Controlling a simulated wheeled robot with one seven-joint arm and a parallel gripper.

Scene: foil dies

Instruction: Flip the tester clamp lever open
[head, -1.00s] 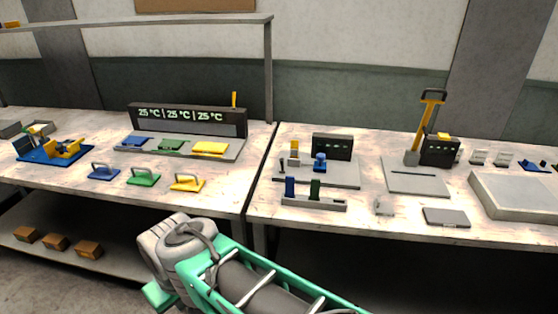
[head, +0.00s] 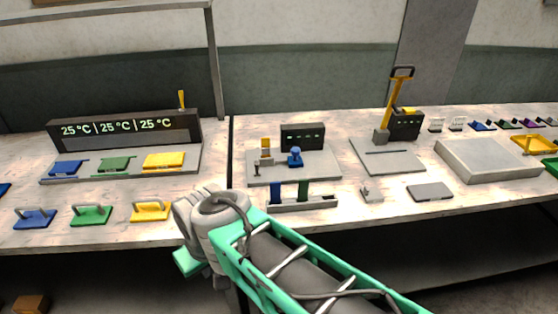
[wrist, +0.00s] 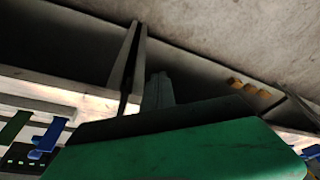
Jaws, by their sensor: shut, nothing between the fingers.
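The tester seems to be the grey plate (head: 325,172) in the middle of the head view, with a dark display box (head: 303,137), a blue knobbed part (head: 295,157), a yellow block (head: 266,148) and a small dark upright (head: 256,171). I cannot tell which of these parts is the clamp lever. My gripper (wrist: 158,88) is shut and empty in the wrist view, its fingers small and dim. In the head view my wrist is low, at the bench's front edge, left of and nearer than the tester. The gripper touches nothing that I can see.
A rack with a blue and a green post (head: 303,190) stands in front of the tester. Right of it is a plate with a tall yellow lever (head: 394,104). A grey slab (head: 488,160) lies farther right. Blue, green and yellow handled blocks (head: 150,211) lie left.

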